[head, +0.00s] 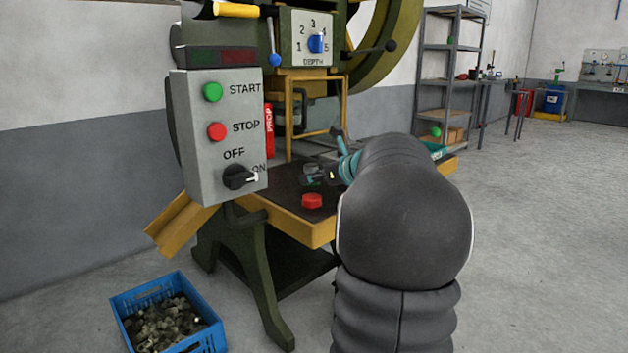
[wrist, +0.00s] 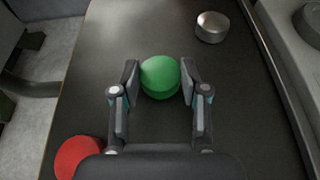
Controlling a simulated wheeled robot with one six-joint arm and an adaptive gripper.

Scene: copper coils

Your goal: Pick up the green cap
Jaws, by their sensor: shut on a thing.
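The green cap (wrist: 160,79) is a round, stepped piece in the wrist view, between the two fingers of my gripper (wrist: 160,70). The fingers are shut on its sides. I cannot tell whether it touches the dark table top beneath. In the head view my gripper (head: 322,175) is low over the press table, largely behind my arm, and the cap is not clearly visible there.
A red cap (head: 312,201) lies near the table's front edge; it also shows in the wrist view (wrist: 78,157). A silver cylinder (wrist: 211,27) stands beyond the green cap. The control box (head: 217,135) hangs left of the table. A blue crate (head: 118,303) of scrap is on the floor.

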